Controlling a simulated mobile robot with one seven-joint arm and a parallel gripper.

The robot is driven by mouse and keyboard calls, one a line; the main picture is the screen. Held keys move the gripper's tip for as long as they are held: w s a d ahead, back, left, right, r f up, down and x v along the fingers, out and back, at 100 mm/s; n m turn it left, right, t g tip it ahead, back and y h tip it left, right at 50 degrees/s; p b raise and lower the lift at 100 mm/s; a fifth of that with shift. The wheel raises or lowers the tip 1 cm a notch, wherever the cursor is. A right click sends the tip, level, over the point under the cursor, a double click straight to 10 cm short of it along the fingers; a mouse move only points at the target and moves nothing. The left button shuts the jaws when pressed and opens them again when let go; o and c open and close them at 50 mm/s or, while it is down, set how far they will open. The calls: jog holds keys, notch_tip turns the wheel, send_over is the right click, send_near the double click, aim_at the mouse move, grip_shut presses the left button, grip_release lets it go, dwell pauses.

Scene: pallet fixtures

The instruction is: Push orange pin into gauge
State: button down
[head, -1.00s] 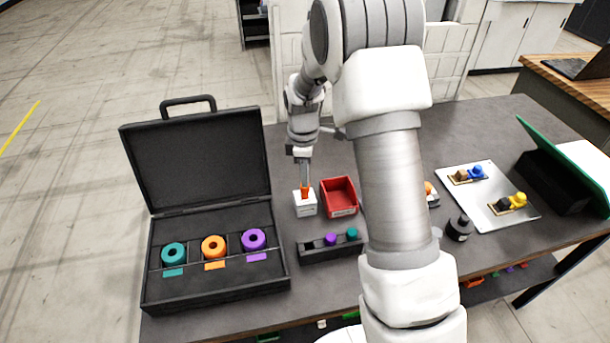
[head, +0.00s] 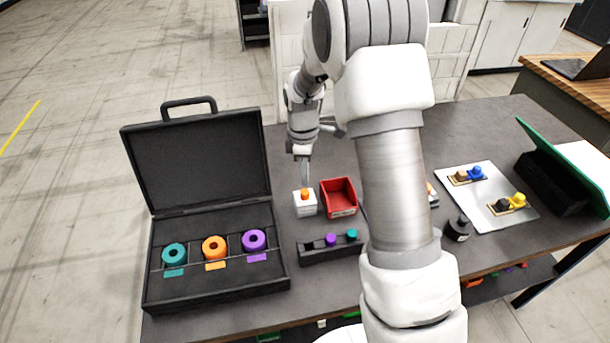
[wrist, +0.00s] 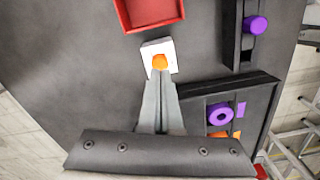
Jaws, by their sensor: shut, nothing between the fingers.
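The orange pin (head: 305,193) stands in the top of the white gauge block (head: 306,208), with only its upper end showing. In the wrist view the orange pin (wrist: 160,62) shows just beyond my fingertips, on the white gauge (wrist: 165,48). My gripper (head: 305,183) is shut and empty, with its fingers pointing down over the pin. In the wrist view my gripper (wrist: 160,82) has its two fingers together, their tips close to the pin. I cannot tell whether the tips touch it.
A red bin (head: 340,197) stands right beside the gauge. A black rack (head: 318,252) with purple and teal pins lies in front. An open black case (head: 160,290) with teal, orange and purple rings is at left. A metal tray (head: 485,215) lies at right.

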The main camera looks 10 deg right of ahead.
aim_at(305, 192)
notch_tip(305, 192, up, 7)
jog(key=p, duration=0.4)
